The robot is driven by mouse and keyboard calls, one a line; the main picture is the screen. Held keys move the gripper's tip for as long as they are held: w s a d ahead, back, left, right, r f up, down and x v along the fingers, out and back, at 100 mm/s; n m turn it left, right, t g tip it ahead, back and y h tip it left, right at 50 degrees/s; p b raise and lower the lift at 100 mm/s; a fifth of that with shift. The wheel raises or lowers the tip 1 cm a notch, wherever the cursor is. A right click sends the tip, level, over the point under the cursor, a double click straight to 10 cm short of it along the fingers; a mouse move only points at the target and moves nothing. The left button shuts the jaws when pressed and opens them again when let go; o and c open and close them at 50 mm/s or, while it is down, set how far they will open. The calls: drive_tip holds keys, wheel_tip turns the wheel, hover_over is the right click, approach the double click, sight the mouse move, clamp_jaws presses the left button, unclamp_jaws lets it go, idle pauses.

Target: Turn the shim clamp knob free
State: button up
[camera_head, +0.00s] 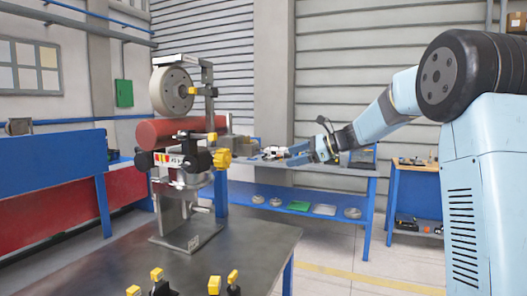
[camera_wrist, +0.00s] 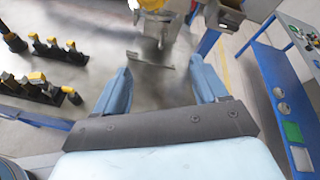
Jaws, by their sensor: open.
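A large yellow lobed knob (camera_head: 222,158), which looks like the shim clamp knob, sits on the right side of a black clamp block (camera_head: 182,159) on a metal stand. The block is just below a red roller (camera_head: 177,131). In the wrist view, a yellow part (camera_wrist: 152,5) shows at the top edge, cut off by the frame; it is probably this knob. My gripper (camera_head: 291,156) is to the right of the knob, apart from it, with its fingers toward the stand. In the wrist view, my gripper (camera_wrist: 164,82) is open, with nothing between its fingers.
A grey wheel (camera_head: 172,90) stands above the roller. Several yellow-topped black pieces (camera_head: 160,285) are at the near edge of the dark metal table (camera_head: 262,243). A blue bench (camera_head: 300,207) with small parts stands behind my gripper. The space between gripper and stand looks clear.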

sight(262, 149)
drive_tip(key=w+d+f+m+t+y, duration=0.15)
drive_tip(key=w+m+y, duration=0.3)
drive_tip(key=w, duration=0.75)
drive_tip(key=shift+m+t+h, duration=0.35)
drive_tip(key=shift+h, duration=0.1)
drive_tip(key=x, duration=1.3)
drive_tip(key=shift+w+a+r, duration=0.1)
drive_tip(key=shift+w+a, duration=0.05)
drive_tip(key=shift+a, duration=0.15)
drive_tip(key=shift+c, duration=0.2)
drive_tip(key=c, duration=1)
drive_tip(key=shift+d, duration=0.1)
